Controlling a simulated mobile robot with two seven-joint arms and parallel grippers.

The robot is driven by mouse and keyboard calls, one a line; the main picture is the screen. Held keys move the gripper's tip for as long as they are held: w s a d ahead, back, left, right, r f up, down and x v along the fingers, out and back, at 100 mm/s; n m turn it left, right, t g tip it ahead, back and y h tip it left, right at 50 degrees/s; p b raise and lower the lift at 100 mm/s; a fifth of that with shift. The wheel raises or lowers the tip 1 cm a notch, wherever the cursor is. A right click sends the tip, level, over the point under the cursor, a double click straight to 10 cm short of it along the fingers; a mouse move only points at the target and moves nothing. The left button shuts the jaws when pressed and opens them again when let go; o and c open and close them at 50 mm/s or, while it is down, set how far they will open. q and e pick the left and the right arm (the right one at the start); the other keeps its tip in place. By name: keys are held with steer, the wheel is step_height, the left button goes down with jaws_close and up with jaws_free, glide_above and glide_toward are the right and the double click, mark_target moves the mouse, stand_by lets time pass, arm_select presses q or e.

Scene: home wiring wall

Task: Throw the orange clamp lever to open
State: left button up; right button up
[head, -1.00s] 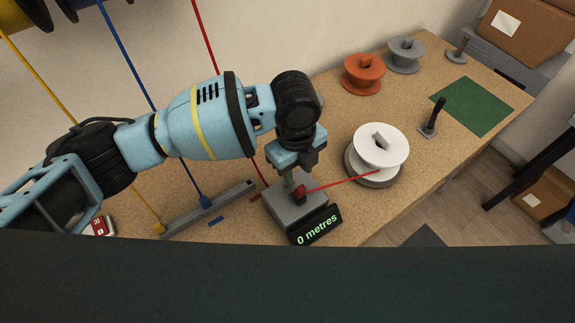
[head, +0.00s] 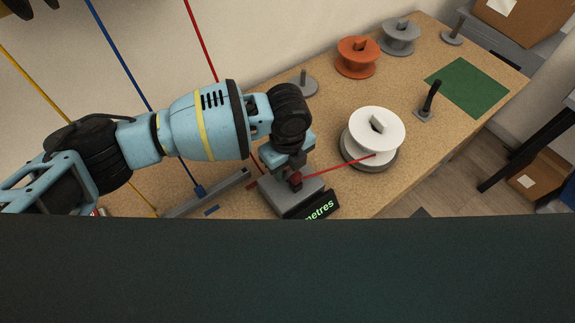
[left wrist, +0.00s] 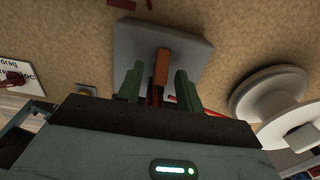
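The orange clamp lever (left wrist: 162,66) stands on a grey meter block (left wrist: 190,46) in the left wrist view. In the head view the block (head: 272,192) sits on the workbench, with a red part (head: 296,178) on it, and my gripper hides the lever. My left gripper (left wrist: 159,75) is open, with one green finger on each side of the lever and a gap visible on both sides. In the head view my left gripper (head: 294,164) is just above the block. My right gripper is not in view.
A red wire (head: 335,167) runs from the block to a white spool (head: 376,130) on its right. A dark display (head: 318,208) is at the block's front. Orange (head: 357,58) and grey (head: 400,37) spools stand behind. A grey bar (head: 207,192) lies left of the block.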

arm_select(q)
steer(key=shift+f, duration=0.15)
steer(key=shift+c, duration=0.2)
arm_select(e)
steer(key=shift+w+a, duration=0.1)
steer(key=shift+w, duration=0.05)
arm_select(q)
jaws_close()
